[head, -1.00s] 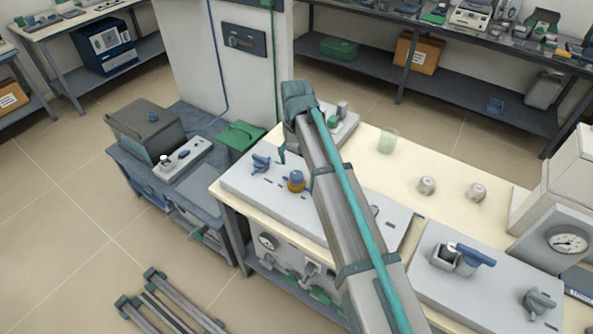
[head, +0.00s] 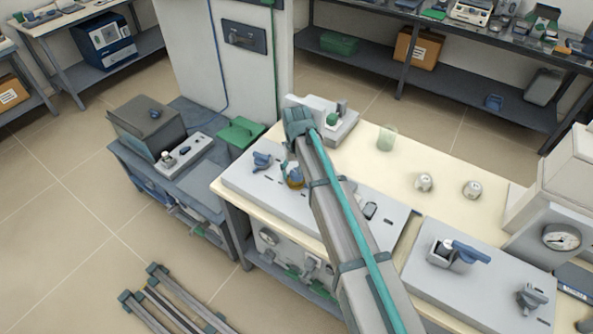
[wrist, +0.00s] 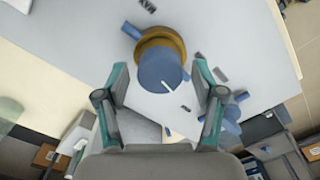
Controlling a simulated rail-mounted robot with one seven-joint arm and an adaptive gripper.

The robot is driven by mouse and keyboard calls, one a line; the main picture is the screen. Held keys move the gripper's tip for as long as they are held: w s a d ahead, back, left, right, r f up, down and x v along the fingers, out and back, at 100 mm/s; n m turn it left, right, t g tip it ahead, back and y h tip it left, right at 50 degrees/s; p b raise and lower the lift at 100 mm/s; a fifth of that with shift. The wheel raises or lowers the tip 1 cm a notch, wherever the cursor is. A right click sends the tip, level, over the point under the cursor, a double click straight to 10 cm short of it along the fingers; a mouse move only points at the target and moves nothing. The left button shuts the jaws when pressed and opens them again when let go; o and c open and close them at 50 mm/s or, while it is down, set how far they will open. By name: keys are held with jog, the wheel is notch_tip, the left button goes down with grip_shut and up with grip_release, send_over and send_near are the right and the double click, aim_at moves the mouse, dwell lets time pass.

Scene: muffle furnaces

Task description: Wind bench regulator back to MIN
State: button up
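The bench regulator is a round blue knob (wrist: 160,68) on a brass collar (wrist: 178,40), set in a pale panel. A white line on the knob's face points down and right in the wrist view. A label at the top of that view appears to read MAX, upside down; smaller labels beside the knob are unreadable. My gripper (wrist: 159,70) is open, its two fingers on either side of the knob with gaps visible. In the head view the brass and blue regulator (head: 296,181) is partly covered by my gripper and arm. I cannot tell the fingertips' height over the panel.
A blue-handled valve (head: 262,160) stands left of the regulator on the same panel, close to one finger. A glass beaker (head: 387,138) and two small pale pots (head: 424,182) (head: 472,189) stand on the cream bench. A round gauge (head: 562,238) is at the right.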

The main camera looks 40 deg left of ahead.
aim_at(296, 172)
jog(key=c, duration=0.9)
jog(key=shift+n+b, duration=0.5)
jog(key=shift+n, duration=0.7)
jog(key=o, duration=1.1)
jog(key=shift+r, duration=0.1)
notch_tip(296, 172, up, 12)
jog(key=shift+f, duration=0.1)
